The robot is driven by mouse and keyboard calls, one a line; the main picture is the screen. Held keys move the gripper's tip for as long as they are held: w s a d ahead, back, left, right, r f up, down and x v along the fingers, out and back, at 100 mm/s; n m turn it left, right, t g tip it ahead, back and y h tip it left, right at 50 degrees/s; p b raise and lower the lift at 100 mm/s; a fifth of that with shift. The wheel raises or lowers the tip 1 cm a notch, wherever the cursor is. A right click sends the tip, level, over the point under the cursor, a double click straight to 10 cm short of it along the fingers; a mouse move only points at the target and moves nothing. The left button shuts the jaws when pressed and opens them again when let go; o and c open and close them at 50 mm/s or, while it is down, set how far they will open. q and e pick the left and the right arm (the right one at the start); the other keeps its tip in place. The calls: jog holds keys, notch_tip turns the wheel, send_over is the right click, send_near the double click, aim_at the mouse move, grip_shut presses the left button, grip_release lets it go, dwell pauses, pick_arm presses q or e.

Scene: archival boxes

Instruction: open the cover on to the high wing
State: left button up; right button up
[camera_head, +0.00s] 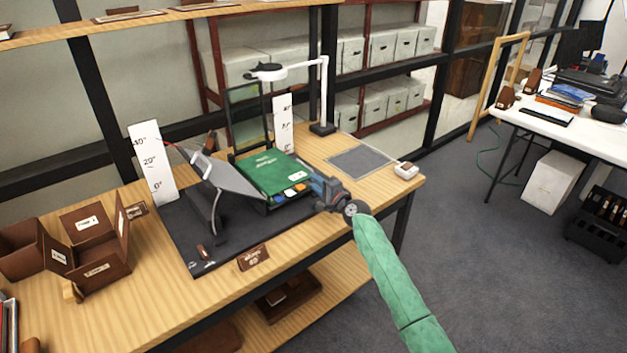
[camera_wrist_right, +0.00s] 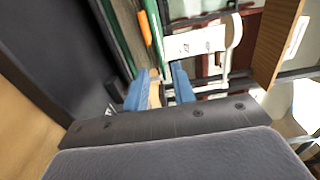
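A green book (camera_head: 272,170) with a white label and light lettering lies closed on a dark cradle on the wooden table. A raised grey wing (camera_head: 228,176) slopes up to the left of the book on a curved support. My right gripper (camera_head: 316,186) is at the right front edge of the book, its arm coming from the lower right. In the right wrist view its blue fingers (camera_wrist_right: 160,78) stand apart, with the book's green edge (camera_wrist_right: 151,32) just beyond them. I cannot tell whether they touch the cover. My left gripper is not in view.
Angle scale boards (camera_head: 151,163) stand by the cradle. A white lamp arm (camera_head: 323,90) rises behind. A grey pad (camera_head: 359,161) lies right, brown boxes (camera_head: 95,245) left.

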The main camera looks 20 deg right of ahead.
jog(key=shift+w+a+r, duration=0.1)
jog(key=shift+w+r, duration=0.05)
jog(key=shift+w, duration=0.35)
jog(key=shift+w+a, duration=0.1)
jog(key=shift+w, duration=0.1)
grip_shut()
dwell(1.1)
